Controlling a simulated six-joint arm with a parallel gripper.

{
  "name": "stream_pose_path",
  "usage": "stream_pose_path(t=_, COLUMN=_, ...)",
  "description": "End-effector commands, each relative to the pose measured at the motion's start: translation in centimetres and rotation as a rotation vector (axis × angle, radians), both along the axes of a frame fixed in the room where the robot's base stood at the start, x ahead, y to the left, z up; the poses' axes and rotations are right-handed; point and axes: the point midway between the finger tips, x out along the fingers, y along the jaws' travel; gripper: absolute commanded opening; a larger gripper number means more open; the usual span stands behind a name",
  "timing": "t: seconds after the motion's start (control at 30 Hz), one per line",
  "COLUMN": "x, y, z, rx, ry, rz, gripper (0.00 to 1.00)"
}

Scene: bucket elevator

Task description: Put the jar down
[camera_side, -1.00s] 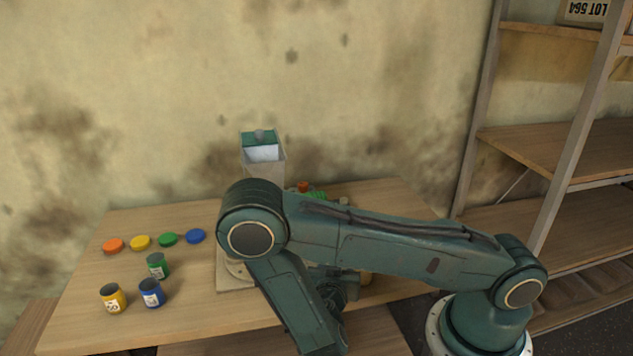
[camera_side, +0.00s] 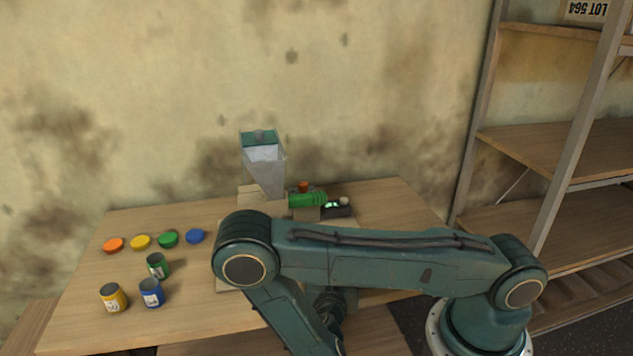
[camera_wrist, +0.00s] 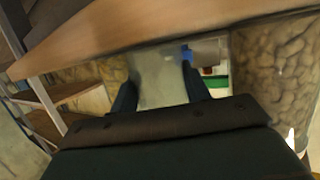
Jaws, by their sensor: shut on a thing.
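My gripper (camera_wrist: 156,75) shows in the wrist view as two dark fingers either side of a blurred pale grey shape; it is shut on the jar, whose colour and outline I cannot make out. In the side view my own arm hides the gripper and the held jar. Three other open jars stand on the left of the table: a green jar (camera_side: 158,266), a yellow jar (camera_side: 113,298) and a blue jar (camera_side: 152,293).
Orange (camera_side: 113,245), yellow (camera_side: 141,242), green (camera_side: 168,238) and blue (camera_side: 195,236) lids lie in a row behind the jars. A hopper (camera_side: 264,168) and a green motor (camera_side: 308,199) stand at the back. A shelf rack (camera_side: 553,150) stands right.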

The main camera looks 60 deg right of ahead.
Motion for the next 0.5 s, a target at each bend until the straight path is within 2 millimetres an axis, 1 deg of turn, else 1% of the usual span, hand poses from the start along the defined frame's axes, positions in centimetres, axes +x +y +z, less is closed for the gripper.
stream_pose_path(t=0.07, x=-0.01, y=-0.01, z=-0.19, rx=0.000, ry=0.001, rz=0.000, gripper=0.20)
stream_pose_path(t=0.1, x=-0.01, y=-0.01, z=-0.21, rx=0.000, ry=0.001, rz=0.000, gripper=0.50)
stream_pose_path(t=0.13, x=-0.01, y=-0.01, z=-0.20, rx=0.000, ry=0.000, rz=0.000, gripper=0.56)
stream_pose_path(t=0.5, x=0.00, y=0.01, z=-0.09, rx=0.000, ry=0.000, rz=0.000, gripper=0.56)
